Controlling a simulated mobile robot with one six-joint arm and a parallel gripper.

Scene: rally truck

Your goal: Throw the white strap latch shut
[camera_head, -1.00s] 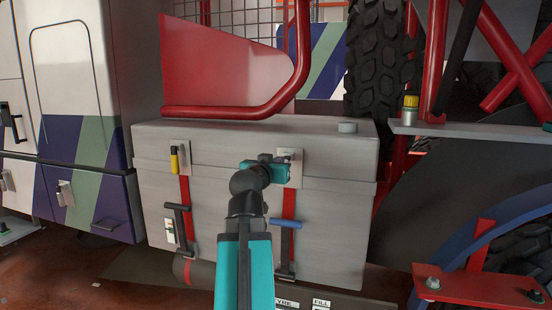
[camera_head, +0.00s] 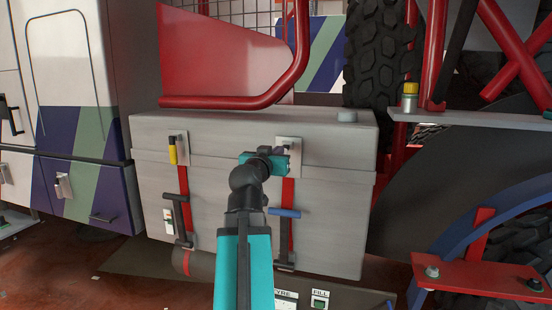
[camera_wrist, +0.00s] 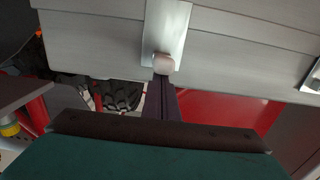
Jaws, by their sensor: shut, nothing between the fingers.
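A grey box (camera_head: 225,200) on the truck carries two strap latches. The right one has a metal plate (camera_head: 293,144), a red strap (camera_head: 288,190) and a blue-gripped lever (camera_head: 284,212) below. My gripper (camera_head: 285,150) is in front of this plate and hides part of it. In the wrist view my shut fingers (camera_wrist: 162,90) point at a pale, whitish knob (camera_wrist: 163,64) on the plate; I cannot tell whether they touch it. The left latch has a yellow catch (camera_head: 173,150) and a dark-gripped lever (camera_head: 175,198).
A red guard frame (camera_head: 240,60) rises above the box, with a large tyre (camera_head: 378,50) behind to the right. A shelf (camera_head: 465,119) with a yellow-capped fitting (camera_head: 410,97) sticks out at the right. A panel with labels (camera_head: 320,299) lies below the box.

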